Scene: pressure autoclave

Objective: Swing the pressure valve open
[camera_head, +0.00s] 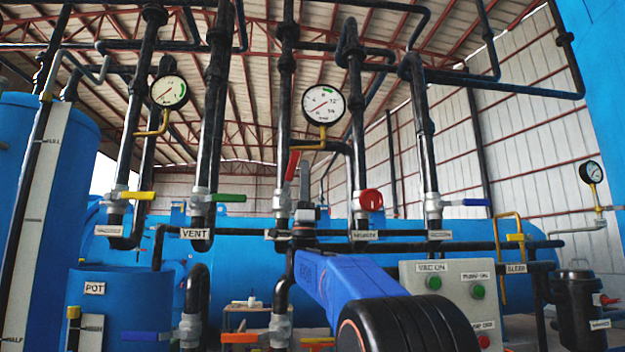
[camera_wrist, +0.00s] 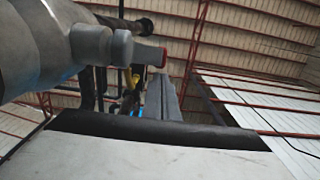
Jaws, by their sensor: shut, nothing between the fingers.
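A lever valve with a red handle (camera_head: 292,165) sits on the middle vertical pipe. Its handle points up, nearly in line with the pipe. I take this for the pressure valve, but its label (camera_head: 278,234) is partly hidden and unreadable. My gripper (camera_head: 304,172) is shut and empty, pointing up just right of the valve's grey body (camera_head: 282,205). In the wrist view, my gripper's fingers (camera_wrist: 162,98) are together. A large grey fitting (camera_wrist: 70,45) with a red end (camera_wrist: 152,55) fills the upper left, close to the fingers. Whether they touch is unclear.
A green-handled vent valve (camera_head: 228,198) and a yellow-handled valve (camera_head: 138,195) are to the left. A red round knob (camera_head: 371,199) and a blue-handled valve (camera_head: 475,202) are to the right. A grey button box (camera_head: 450,290) stands low, right of my arm.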

